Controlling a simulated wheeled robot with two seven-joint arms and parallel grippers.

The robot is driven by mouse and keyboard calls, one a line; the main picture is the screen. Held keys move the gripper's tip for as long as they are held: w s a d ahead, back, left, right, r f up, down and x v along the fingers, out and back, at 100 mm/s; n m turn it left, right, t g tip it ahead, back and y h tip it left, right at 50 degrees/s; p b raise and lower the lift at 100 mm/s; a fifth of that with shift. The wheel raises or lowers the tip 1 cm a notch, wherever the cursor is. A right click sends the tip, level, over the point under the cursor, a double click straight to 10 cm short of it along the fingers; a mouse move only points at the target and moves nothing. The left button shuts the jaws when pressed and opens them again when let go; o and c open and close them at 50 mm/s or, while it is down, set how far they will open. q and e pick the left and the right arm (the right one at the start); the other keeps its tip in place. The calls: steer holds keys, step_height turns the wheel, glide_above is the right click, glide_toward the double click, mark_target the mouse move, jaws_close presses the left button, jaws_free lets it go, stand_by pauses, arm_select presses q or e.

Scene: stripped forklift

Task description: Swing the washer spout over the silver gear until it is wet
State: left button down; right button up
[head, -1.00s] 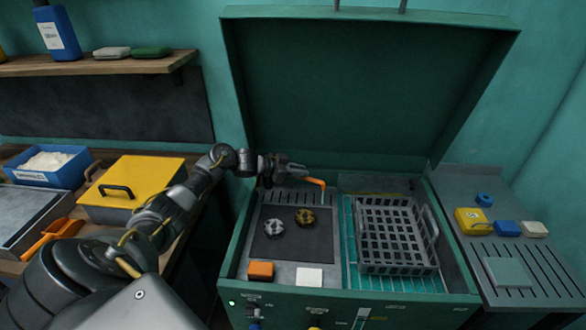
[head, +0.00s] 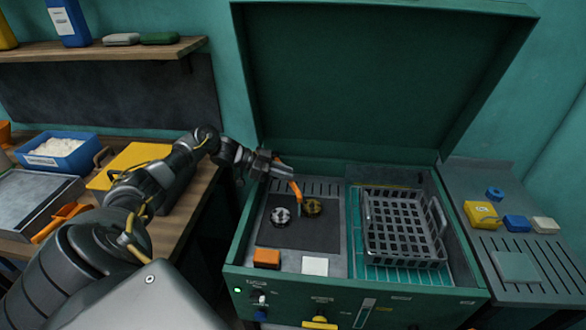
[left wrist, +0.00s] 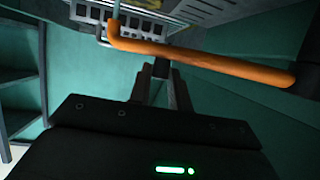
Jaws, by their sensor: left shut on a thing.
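The orange washer spout (head: 295,189) reaches over the sink from its back left, its tip above the gap between the two gears. The silver gear (head: 280,216) lies on the dark mat, left of the tip. The brass-coloured gear (head: 313,207) lies right beside the tip. My left gripper (head: 277,168) is shut on the spout, which also crosses the left wrist view (left wrist: 210,62). A thin bluish bit shows below the tip; I cannot tell whether it is water. I cannot tell whether the silver gear is wet. My right gripper is out of view.
A grey basket (head: 402,230) stands in the washer's right half. An orange block (head: 267,258) and a white block (head: 315,266) sit at the front left. The green lid (head: 375,80) stands open behind. Small blocks lie on the right side shelf.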

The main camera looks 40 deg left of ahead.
arm_select(q)
steer(key=shift+f+p+v, duration=0.15)
steer(key=shift+v, duration=0.7)
steer(key=shift+f+p+v, duration=0.1)
steer(key=shift+p+v, duration=0.05)
steer(key=shift+v, duration=0.65)
steer(key=shift+a, duration=0.1)
steer(key=c, duration=1.7)
jaws_free()
steer(key=shift+o, duration=1.3)
steer(key=shift+a+t, duration=0.1)
steer(key=shift+t, duration=0.2)
steer(key=shift+o, duration=0.7)
steer(key=shift+w+f, duration=0.1)
steer(key=shift+f, duration=0.15)
